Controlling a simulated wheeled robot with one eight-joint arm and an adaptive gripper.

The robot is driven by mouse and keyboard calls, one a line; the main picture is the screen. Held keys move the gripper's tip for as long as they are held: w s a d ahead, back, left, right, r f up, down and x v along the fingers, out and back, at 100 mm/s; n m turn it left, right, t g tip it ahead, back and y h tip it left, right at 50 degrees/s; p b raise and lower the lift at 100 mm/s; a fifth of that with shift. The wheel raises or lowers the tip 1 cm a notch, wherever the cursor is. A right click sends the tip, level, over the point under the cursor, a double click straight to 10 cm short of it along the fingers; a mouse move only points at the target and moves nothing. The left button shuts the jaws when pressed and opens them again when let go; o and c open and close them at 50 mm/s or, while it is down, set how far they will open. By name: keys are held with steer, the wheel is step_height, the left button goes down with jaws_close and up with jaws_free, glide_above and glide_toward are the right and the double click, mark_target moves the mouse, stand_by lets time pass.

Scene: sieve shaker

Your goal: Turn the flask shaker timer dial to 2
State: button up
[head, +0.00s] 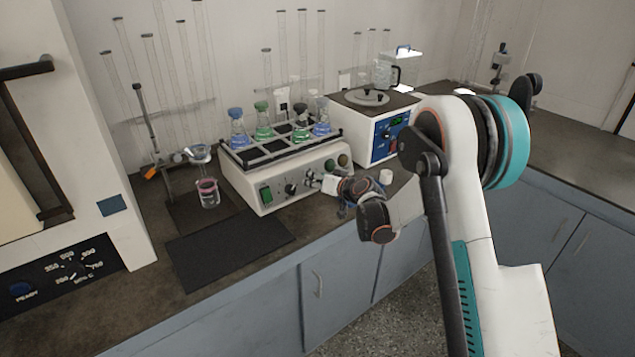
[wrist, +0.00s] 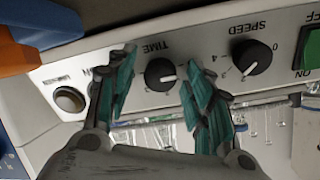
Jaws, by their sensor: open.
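The flask shaker (head: 260,192) is a white box on the dark bench, with stoppered flasks in its top rack. In the wrist view its front panel is upside down. The black timer dial (wrist: 157,74) sits below the word TIME, its white pointer mark toward the right of the picture. I cannot read its scale numbers. My gripper (wrist: 159,68) is open, with one teal finger on each side of the timer dial, no clear contact showing. In the head view my gripper (head: 328,184) is at the shaker's front panel and the timer dial is hard to make out.
The speed dial (wrist: 250,58) and green ON switch (wrist: 312,48) are right of the timer dial in the wrist view; a round button (wrist: 70,99) is left. A blue-fronted stirrer (head: 388,138) stands right of the shaker. A dark mat (head: 228,248) lies bare in front.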

steer(key=c, duration=1.1)
steer(key=shift+m, duration=0.4)
steer(key=m, duration=0.3)
steer(key=shift+m, duration=0.4)
steer(key=m, duration=0.8)
steer(key=shift+m, duration=0.4)
steer(key=shift+m+g, duration=0.3)
steer(key=shift+m, duration=1.7)
